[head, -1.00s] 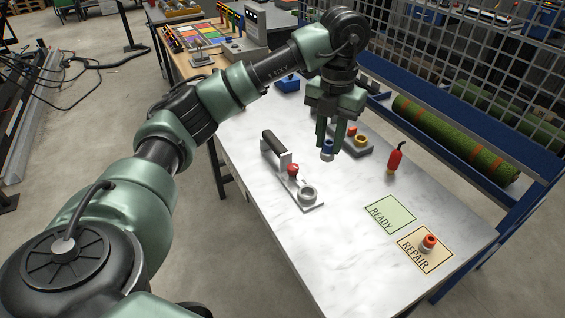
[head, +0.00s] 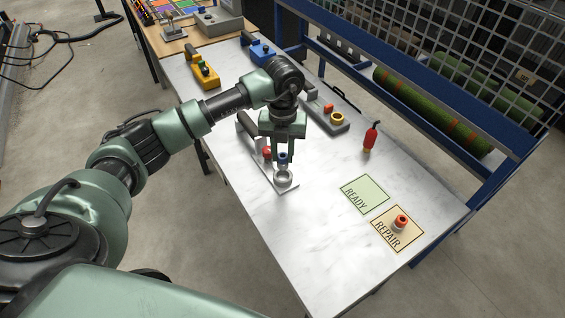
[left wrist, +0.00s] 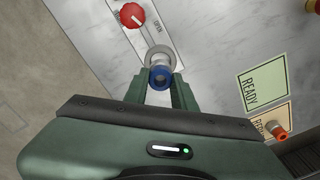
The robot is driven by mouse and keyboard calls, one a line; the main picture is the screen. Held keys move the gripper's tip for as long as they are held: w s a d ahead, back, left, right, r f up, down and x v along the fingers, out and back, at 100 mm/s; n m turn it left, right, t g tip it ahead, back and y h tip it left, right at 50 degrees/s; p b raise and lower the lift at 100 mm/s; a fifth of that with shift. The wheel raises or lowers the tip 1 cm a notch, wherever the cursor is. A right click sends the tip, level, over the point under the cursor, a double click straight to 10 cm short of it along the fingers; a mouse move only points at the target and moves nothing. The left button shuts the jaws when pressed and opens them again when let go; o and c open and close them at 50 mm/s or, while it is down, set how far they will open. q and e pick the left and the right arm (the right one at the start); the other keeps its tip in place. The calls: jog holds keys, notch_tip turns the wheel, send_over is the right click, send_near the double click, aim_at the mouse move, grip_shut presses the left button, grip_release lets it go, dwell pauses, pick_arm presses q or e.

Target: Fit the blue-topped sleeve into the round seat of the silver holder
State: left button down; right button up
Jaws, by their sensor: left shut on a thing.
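The blue-topped sleeve (head: 283,158) is held between the fingers of my left gripper (head: 283,163), which is shut on it. In the left wrist view the sleeve shows as a blue ring (left wrist: 160,77) between the fingertips. The silver holder (head: 287,187) lies on the white table, with its round seat (head: 283,177) just below the sleeve in the head view. In the left wrist view the seat (left wrist: 159,53) shows just beyond the sleeve, partly overlapped by it. Whether they touch I cannot tell. A red knob (left wrist: 132,15) is on the holder. My right gripper is not in view.
A green READY card (head: 364,194) and a REPAIR card (head: 385,239) with an orange-topped sleeve (head: 400,222) lie to the right. A red bottle (head: 371,138) stands behind them. Grey (head: 318,123), yellow (head: 202,72) and blue (head: 262,52) fixtures stand farther back. The front table is clear.

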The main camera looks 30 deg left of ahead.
aim_at(283, 168)
pick_arm(q)
jog(key=shift+f, duration=0.75)
notch_tip(283, 168, down, 4)
jog(key=shift+r+p, duration=0.25)
jog(key=shift+p, duration=0.3)
jog(key=shift+f, duration=0.35)
jog(key=shift+f, duration=0.15)
jog(key=c, duration=1.2)
grip_release()
jog(key=shift+o, duration=0.2)
